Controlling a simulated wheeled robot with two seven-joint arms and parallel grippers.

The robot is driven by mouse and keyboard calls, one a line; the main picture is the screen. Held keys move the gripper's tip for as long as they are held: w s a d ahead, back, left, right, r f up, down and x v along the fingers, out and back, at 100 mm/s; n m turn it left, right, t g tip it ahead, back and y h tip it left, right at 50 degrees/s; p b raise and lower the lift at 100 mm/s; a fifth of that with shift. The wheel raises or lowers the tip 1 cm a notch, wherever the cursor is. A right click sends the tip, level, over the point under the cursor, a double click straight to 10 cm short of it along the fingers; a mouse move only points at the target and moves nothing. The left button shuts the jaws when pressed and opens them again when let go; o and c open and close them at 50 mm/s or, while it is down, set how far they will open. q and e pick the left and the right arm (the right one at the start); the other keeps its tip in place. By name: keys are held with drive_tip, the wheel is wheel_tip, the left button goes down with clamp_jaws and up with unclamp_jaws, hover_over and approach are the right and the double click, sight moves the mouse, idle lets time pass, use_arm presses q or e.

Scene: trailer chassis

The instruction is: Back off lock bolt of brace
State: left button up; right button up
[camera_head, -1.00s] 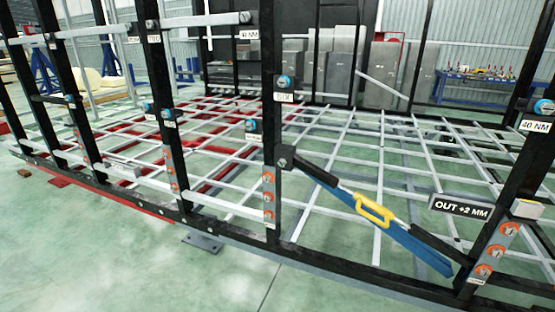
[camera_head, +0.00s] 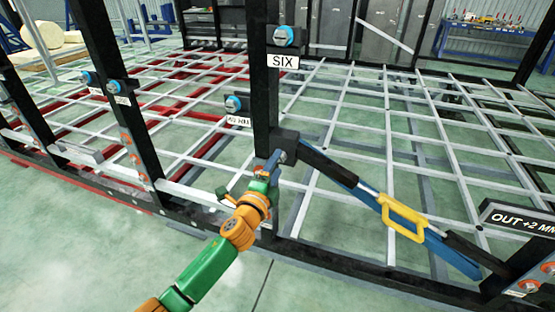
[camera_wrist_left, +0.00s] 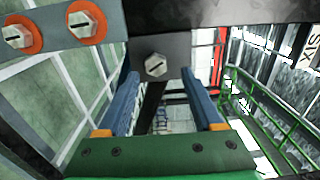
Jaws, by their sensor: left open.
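The brace (camera_head: 330,168) is a dark and blue bar with a yellow handle (camera_head: 404,217). It slopes down right from a black upright post (camera_head: 264,90) to the frame's lower right. A grey bolt head (camera_head: 283,157) sits on the dark bracket at the brace's upper end. My left gripper (camera_head: 272,165) is at this bracket, close to the bolt. In the left wrist view a slotted hex bolt head (camera_wrist_left: 155,66) lies between the two blue fingers of my left gripper (camera_wrist_left: 160,78), which are apart. I cannot tell whether they touch it. My right gripper is not in view.
A label "SIX" (camera_head: 283,62) and a blue-capped bolt (camera_head: 287,37) are on the post above. An "OUT +2 MM" sign (camera_head: 518,217) is at the right. Orange-ringed bolts (camera_wrist_left: 84,20) sit beside the fingers. The chassis lattice lies behind; green floor is open in front.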

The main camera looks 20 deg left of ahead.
use_arm(q)
drive_tip(key=shift+w+f, duration=0.25)
drive_tip(key=shift+w, duration=0.9)
drive_tip(key=shift+w+a+f, duration=0.1)
drive_tip(key=shift+w+a, duration=0.05)
drive_tip(key=shift+w, duration=0.25)
drive_tip(key=shift+s, duration=0.15)
drive_tip(key=shift+c, duration=0.4)
clamp_jaws()
